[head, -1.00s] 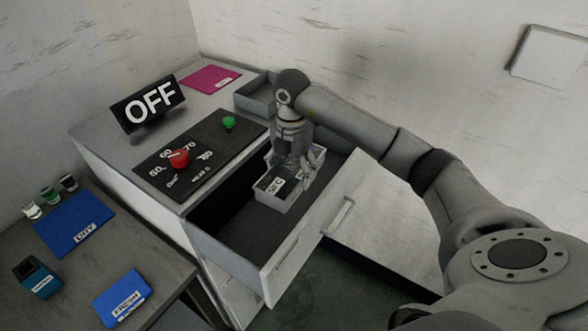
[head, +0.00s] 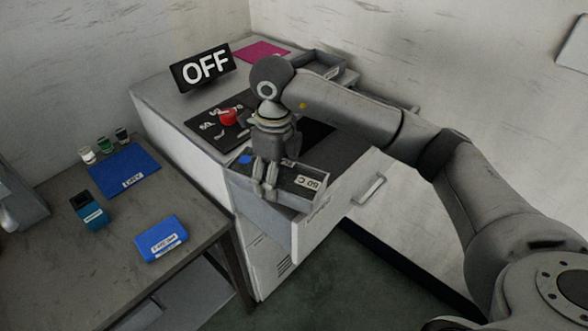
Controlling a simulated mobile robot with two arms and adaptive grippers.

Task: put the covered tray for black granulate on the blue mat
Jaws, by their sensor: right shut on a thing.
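The tray (head: 318,198) is a grey box with a dark top or inside and a white label. It is partly hidden behind my right gripper (head: 264,190), which points down and is shut on it. The tray appears just above or at the top of the open drawer; I cannot tell whether it touches it. A small blue spot shows at its left end. A large blue mat (head: 122,168) with a white label lies on the dark table at the left. A smaller blue labelled piece (head: 160,236) lies nearer the front. My left gripper is not in view.
The open drawer (head: 320,222) juts from the white cabinet beside the table (head: 75,245). Small jars (head: 104,144) stand behind the large mat, and a teal device (head: 88,210) stands in front of it. An OFF sign (head: 203,68) and a red knob (head: 228,117) are on the cabinet.

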